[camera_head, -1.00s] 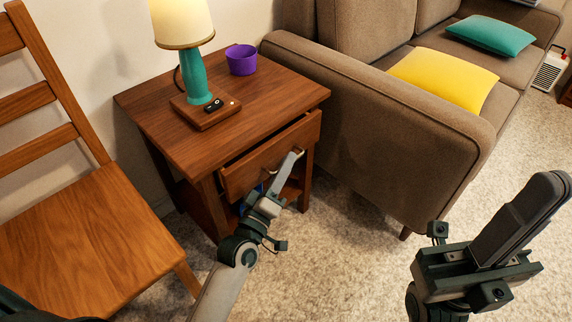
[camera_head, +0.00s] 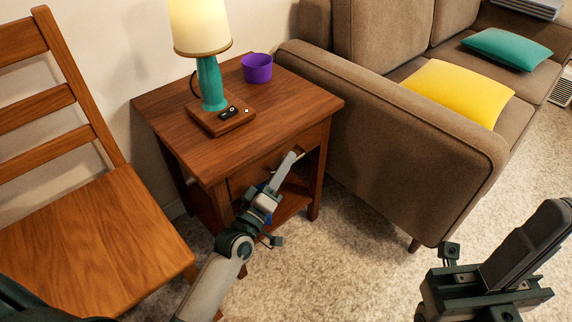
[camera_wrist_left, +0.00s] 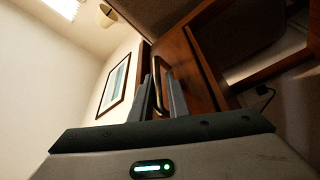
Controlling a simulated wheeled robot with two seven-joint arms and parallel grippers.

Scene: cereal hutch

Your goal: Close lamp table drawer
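The lamp table (camera_head: 285,101) is dark wood and stands between a chair and a sofa. Its drawer (camera_head: 246,179) sits under the tabletop, with its front about flush with the frame; my arm hides part of it. My left gripper (camera_head: 291,158) is at the drawer front. In the left wrist view its two fingers (camera_wrist_left: 161,92) are apart, with the metal drawer handle (camera_wrist_left: 157,72) showing between and just beyond them; I cannot tell if they touch it. My right gripper (camera_head: 540,235) is over the carpet at the lower right, away from the table.
A lamp with a teal stem (camera_head: 211,84) and a purple cup (camera_head: 257,68) stand on the tabletop. A wooden chair (camera_head: 95,240) is close on the left, a brown sofa (camera_head: 430,165) close on the right. Carpet (camera_head: 330,260) in front is clear.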

